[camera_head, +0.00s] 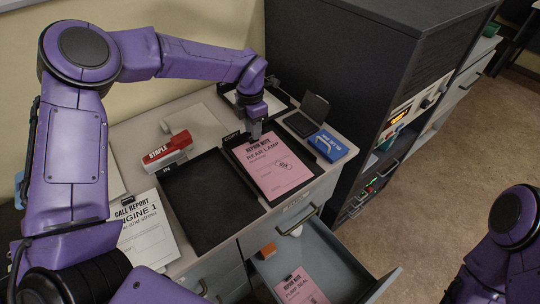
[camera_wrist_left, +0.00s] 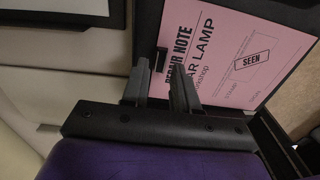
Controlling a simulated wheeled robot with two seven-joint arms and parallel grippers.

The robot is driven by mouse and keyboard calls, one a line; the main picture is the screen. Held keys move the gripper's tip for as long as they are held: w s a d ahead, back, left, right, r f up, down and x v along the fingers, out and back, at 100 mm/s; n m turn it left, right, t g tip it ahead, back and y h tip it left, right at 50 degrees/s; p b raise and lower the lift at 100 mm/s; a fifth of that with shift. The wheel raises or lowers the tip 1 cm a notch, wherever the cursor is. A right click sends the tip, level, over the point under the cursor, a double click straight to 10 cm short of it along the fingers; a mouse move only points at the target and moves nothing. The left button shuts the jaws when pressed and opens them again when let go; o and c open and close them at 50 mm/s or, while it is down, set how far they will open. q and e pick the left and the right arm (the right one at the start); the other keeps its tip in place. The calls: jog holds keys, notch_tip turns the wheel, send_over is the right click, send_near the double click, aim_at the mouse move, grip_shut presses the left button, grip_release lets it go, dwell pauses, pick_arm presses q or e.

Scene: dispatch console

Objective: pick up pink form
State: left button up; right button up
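A pink form (camera_head: 270,166) headed "REPAIR NOTE REAR LAMP", with a "SEEN" stamp, lies flat on a black tray (camera_head: 317,166). It also shows in the left wrist view (camera_wrist_left: 225,60), with a small black clip at its edge. My left gripper (camera_head: 255,134) is over the form's top-left edge. In the left wrist view its two fingers (camera_wrist_left: 162,85) are apart, with nothing visibly held; contact with the paper cannot be told. A second pink form (camera_head: 302,289), reading "PUMP SEAL", lies in the open drawer. My right gripper is out of view; only part of that arm shows.
An empty black tray (camera_head: 207,205) marked "IN" lies left of the form. The open drawer (camera_head: 345,267) juts out in front; a dark cabinet stands right.

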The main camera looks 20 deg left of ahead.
pick_arm(q)
notch_tip(320, 180, down, 3)
jog(key=shift+r, duration=0.2)
grip_shut()
jog(key=shift+r, duration=0.1)
